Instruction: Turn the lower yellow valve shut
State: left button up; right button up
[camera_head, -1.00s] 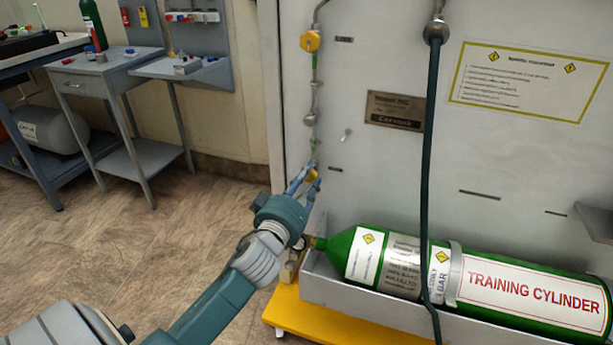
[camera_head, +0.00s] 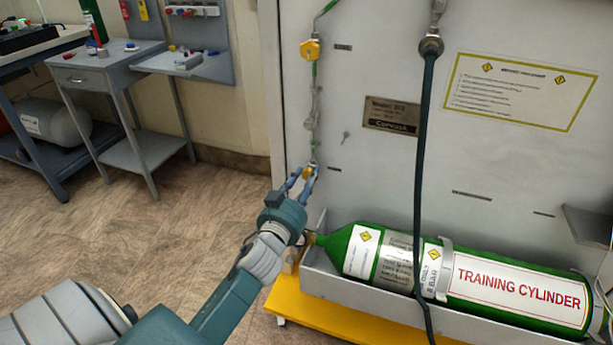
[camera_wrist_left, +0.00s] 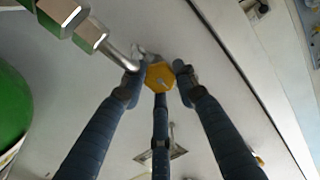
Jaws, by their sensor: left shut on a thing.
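The lower yellow valve (camera_wrist_left: 159,76) is an octagonal knob at the lower end of the pipe on the grey panel. In the left wrist view it sits between the fingertips of my left gripper (camera_wrist_left: 160,72), which is shut on it. In the head view my left gripper (camera_head: 302,175) covers most of the lower valve, and only a bit of yellow shows between the fingers. The upper yellow valve (camera_head: 310,49) is higher on the same pipe line. My right gripper is in neither view.
A green training cylinder (camera_head: 362,254) lies in a grey tray on a yellow base (camera_head: 290,300), just below and right of my left gripper. A dark hose (camera_head: 421,150) hangs down the panel (camera_head: 375,60). A grey side table (camera_head: 90,62) stands far left, with open floor between.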

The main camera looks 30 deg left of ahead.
pick_arm(q)
jog(key=shift+s+f, duration=0.1)
jog(key=shift+f, duration=0.3)
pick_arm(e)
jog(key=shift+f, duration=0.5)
pick_arm(q)
jog(key=o, duration=0.9)
jog(key=shift+o, duration=1.3)
jog(key=shift+r, duration=0.15)
jog(key=v, duration=1.2)
